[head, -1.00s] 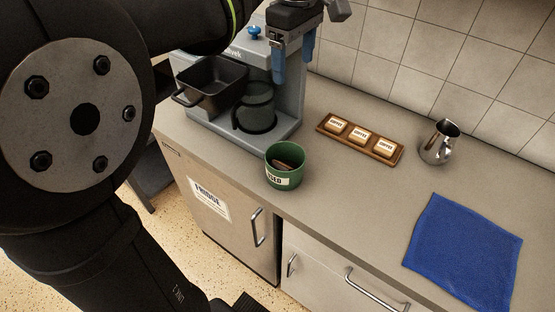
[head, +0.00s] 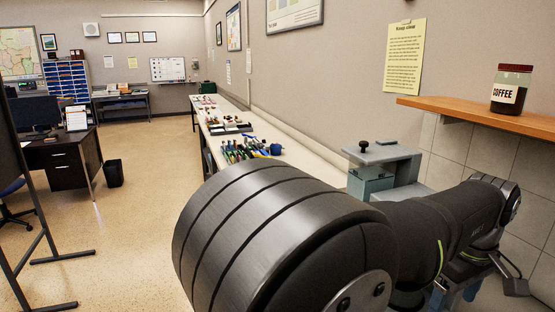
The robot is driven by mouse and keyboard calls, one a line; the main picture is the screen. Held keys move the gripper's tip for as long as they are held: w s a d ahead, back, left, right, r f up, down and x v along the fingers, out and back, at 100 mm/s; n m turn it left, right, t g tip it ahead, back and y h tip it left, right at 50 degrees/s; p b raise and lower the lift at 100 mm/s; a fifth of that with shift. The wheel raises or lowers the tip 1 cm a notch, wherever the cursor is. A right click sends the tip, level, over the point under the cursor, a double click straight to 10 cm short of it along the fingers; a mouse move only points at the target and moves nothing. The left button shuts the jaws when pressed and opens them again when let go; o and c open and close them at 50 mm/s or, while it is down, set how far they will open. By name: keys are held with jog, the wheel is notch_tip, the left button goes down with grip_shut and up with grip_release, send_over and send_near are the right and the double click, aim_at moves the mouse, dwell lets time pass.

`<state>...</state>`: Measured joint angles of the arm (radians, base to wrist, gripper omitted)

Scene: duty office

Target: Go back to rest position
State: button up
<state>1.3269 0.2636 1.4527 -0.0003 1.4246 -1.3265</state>
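My gripper (head: 460,294) is at the lower right of the head view, at the end of my dark arm. Its two blue fingers show apart, and their tips are cut off by the bottom edge. I see nothing held between the visible parts of the fingers. My arm fills the lower middle and right and hides most of the counter below.
A coffee jar (head: 509,88) stands on a wooden shelf (head: 455,108) at right. A grey machine (head: 383,160) is behind my arm. Several tools lie on the long bench (head: 300,153). A desk (head: 67,163) and bin (head: 114,172) are left. The floor (head: 150,230) between is open.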

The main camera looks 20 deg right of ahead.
notch_tip(320, 180, down, 6)
jog(key=shift+r, duration=0.25)
dwell(0.5)
